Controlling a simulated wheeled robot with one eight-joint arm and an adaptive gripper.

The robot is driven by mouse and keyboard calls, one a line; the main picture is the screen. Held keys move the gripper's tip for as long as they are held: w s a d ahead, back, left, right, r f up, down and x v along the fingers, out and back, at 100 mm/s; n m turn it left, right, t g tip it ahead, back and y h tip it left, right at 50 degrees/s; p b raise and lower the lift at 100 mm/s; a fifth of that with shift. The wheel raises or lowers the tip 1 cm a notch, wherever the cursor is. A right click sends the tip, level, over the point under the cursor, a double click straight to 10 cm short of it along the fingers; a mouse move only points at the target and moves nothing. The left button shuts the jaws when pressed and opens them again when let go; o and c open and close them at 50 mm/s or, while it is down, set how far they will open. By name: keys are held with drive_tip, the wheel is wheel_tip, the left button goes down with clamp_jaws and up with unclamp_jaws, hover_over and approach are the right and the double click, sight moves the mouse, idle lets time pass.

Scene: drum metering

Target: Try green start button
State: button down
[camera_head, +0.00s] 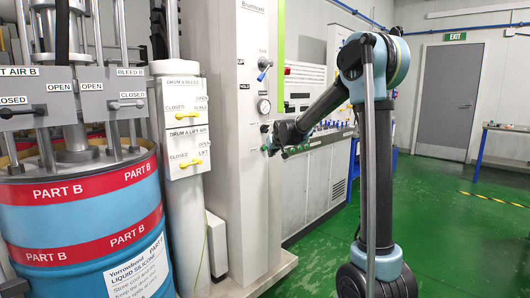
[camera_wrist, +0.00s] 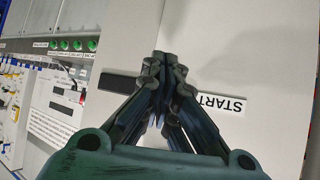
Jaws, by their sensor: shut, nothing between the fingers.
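My gripper (camera_wrist: 163,60) is shut and empty, with its fingertips together over a pale cabinet face. No green start button can be made out beside this label; the fingers hide part of the surface. I cannot tell whether the fingertips touch anything.
Several green round buttons (camera_wrist: 72,45) sit on a separate panel at the wrist view's upper left. A blue drum (camera_head: 85,215) stands left. Green floor (camera_head: 450,230) is open at right.

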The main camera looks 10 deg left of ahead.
drive_tip(key=shift+a, duration=0.15)
idle(0.7)
drive_tip(key=shift+w+a, duration=0.15)
drive_tip(key=shift+a, duration=0.05)
drive_tip(key=shift+w+a, duration=0.3)
drive_tip(key=shift+a, duration=0.05)
idle(0.9)
idle(0.4)
drive_tip(key=shift+s+d, duration=0.55)
drive_tip(key=shift+d, duration=0.15)
drive_tip(key=shift+s+d, duration=0.8)
drive_tip(key=shift+d, duration=0.2)
drive_tip(key=shift+s+d, duration=0.75)
drive_tip(key=shift+d, duration=0.2)
